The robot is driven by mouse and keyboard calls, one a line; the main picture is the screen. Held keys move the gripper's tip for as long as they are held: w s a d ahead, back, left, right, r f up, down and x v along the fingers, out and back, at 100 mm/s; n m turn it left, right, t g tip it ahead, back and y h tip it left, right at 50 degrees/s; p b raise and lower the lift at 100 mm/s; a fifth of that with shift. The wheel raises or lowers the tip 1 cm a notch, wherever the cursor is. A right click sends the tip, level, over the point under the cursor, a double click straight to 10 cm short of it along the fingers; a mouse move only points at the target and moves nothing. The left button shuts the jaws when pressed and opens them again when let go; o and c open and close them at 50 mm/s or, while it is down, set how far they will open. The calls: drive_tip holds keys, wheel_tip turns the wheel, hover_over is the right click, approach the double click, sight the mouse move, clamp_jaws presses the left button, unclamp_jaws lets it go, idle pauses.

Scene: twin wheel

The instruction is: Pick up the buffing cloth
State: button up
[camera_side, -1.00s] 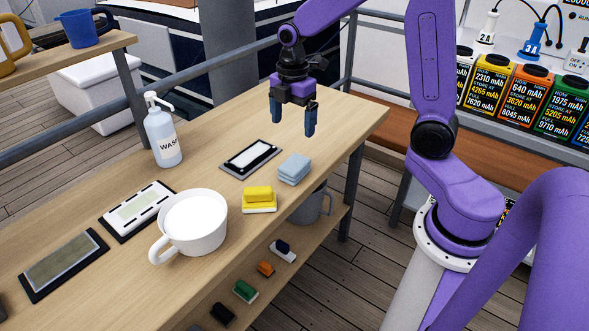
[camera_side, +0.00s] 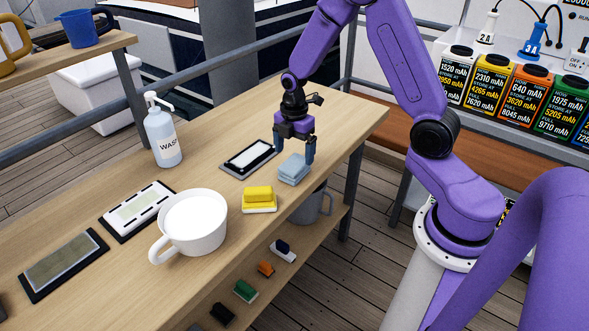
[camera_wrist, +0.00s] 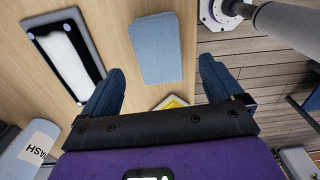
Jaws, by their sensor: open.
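The buffing cloth is most likely the folded light-blue cloth (camera_side: 294,169) lying on the wooden table near its front edge. It also shows in the wrist view (camera_wrist: 156,48), ahead of the fingers and roughly centred between them. My gripper (camera_side: 293,152) is open and empty, pointing down just above and behind the cloth in the side view. In the wrist view my gripper's two blue fingers (camera_wrist: 160,85) are spread wider than the cloth. I cannot tell the exact gap between the fingertips and the cloth.
A black-framed white plate (camera_side: 249,158) lies just left of the cloth. A yellow block on a pale base (camera_side: 259,199) sits nearby in front. A white mug (camera_side: 194,225), a wash bottle (camera_side: 162,133) and other framed plates stand farther left. The table's right end is clear.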

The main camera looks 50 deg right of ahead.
sight(295, 163)
drive_tip(key=shift+d+f, duration=0.15)
drive_tip(key=shift+f, duration=3)
drive_tip(key=c, duration=1)
